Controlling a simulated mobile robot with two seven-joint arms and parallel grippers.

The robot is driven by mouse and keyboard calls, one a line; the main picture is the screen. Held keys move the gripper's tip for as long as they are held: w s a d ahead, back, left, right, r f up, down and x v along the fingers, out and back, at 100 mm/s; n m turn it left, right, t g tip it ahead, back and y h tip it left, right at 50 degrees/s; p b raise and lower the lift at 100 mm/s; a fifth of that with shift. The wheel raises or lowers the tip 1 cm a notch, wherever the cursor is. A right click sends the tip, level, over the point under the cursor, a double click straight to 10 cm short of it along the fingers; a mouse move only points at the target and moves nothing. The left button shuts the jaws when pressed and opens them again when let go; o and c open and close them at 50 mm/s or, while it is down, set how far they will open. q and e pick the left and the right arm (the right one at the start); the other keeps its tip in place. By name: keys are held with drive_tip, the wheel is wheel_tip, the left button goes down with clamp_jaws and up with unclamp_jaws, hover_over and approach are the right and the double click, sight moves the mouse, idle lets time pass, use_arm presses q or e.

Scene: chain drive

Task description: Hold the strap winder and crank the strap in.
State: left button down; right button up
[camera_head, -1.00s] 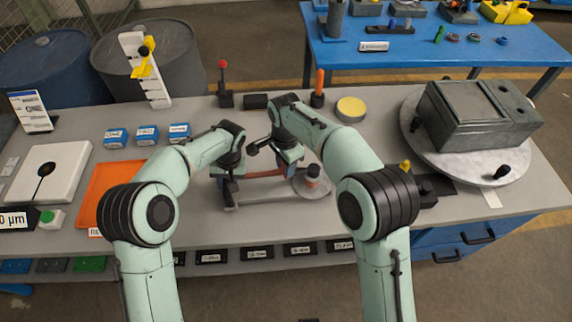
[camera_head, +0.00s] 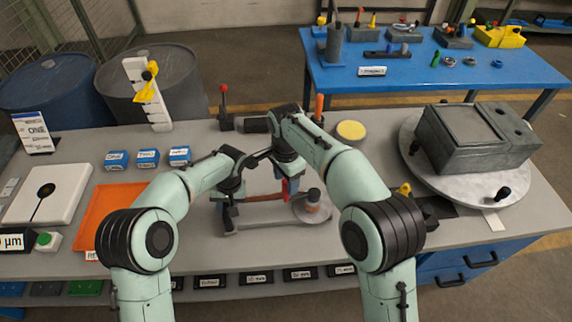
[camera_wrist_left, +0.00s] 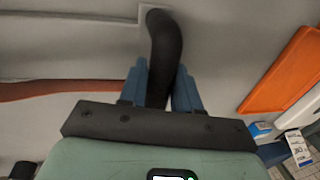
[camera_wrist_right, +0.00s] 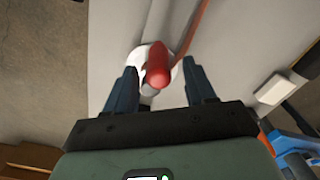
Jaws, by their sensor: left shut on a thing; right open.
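The strap winder is a grey frame (camera_head: 268,220) lying on the bench, with a reddish-brown strap (camera_head: 262,198) along it and a round grey plate with a brown knob (camera_head: 313,196) at its right end. My left gripper (camera_head: 228,196) is shut on the winder's black handle (camera_wrist_left: 164,55) at its left end. My right gripper (camera_head: 289,188) is open above the winder. In the right wrist view a red crank knob (camera_wrist_right: 158,66) lies between its spread fingers, just beyond the tips, with gaps on both sides. My arms partly hide the winder in the head view.
An orange mat (camera_head: 108,212) and labelled blue boxes (camera_head: 148,158) lie left of the winder. A yellow-topped round tin (camera_head: 351,131) and a grey box on a turntable (camera_head: 472,140) stand right. A red-topped lever (camera_head: 223,105) stands behind. The bench front is mostly clear.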

wheel_tip(320, 180, up, 8)
drive_tip(key=shift+f, duration=0.1)
drive_tip(key=shift+d+f, duration=0.1)
drive_tip(key=shift+f, duration=0.05)
drive_tip(key=c, duration=0.9)
drive_tip(key=f+m+g+y, duration=0.1)
drive_tip(key=s+d+f+m+g+y, duration=0.1)
drive_tip(key=m, duration=0.1)
drive_tip(key=d+f+m+y, duration=0.1)
drive_tip(key=shift+s+d+f+g+y, duration=0.25)
drive_tip(key=shift+f+g+y, duration=0.05)
drive_tip(key=shift+g, duration=0.1)
clamp_jaws()
drive_tip(key=s+d+f+m+t+y, duration=0.2)
drive_tip(key=d+f+m+y, duration=0.2)
drive_tip(key=d+m+y, duration=0.45)
drive_tip(key=s+d+f+m+t+y, duration=0.25)
drive_tip(key=d+m+y, duration=0.35)
drive_tip(key=m, duration=0.6)
drive_tip(key=shift+g, duration=0.35)
drive_tip(key=w+a, duration=0.1)
drive_tip(key=a, duration=0.3)
drive_tip(key=w+a, duration=0.1)
drive_tip(key=a, duration=0.3)
drive_tip(key=a+f, duration=0.1)
drive_tip(key=a, duration=0.3)
drive_tip(key=shift+w, duration=0.4)
drive_tip(key=shift+w+a, duration=0.4)
drive_tip(key=shift+w, duration=0.15)
